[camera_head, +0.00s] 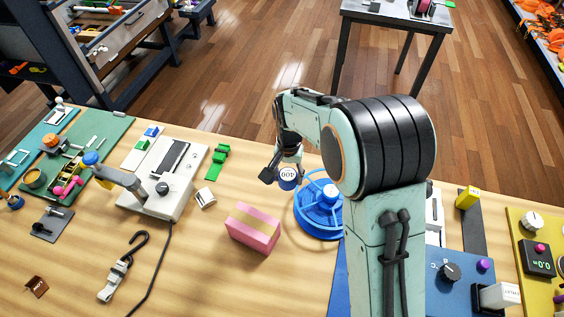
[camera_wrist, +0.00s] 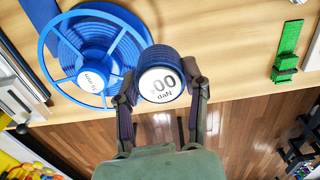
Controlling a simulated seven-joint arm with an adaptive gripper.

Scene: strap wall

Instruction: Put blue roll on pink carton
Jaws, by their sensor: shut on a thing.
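A blue roll (camera_head: 287,178) with a white printed end is held in my gripper (camera_head: 283,171), beside the large blue reel at the back of the table. In the wrist view the blue roll (camera_wrist: 160,74) sits between the two fingers of my gripper (camera_wrist: 162,95), which are shut on its sides. The pink carton (camera_head: 253,229) stands on the table to the left of and nearer than the roll, with a tan band across its top. The carton does not show in the wrist view. My arm hides part of the table to the right.
The large blue spoked reel (camera_head: 322,205) is right of the carton and also shows in the wrist view (camera_wrist: 93,55). A green strap piece (camera_head: 217,162), a white piece (camera_head: 205,198) and a grey-white device (camera_head: 160,188) lie left. Bare wood surrounds the carton's front.

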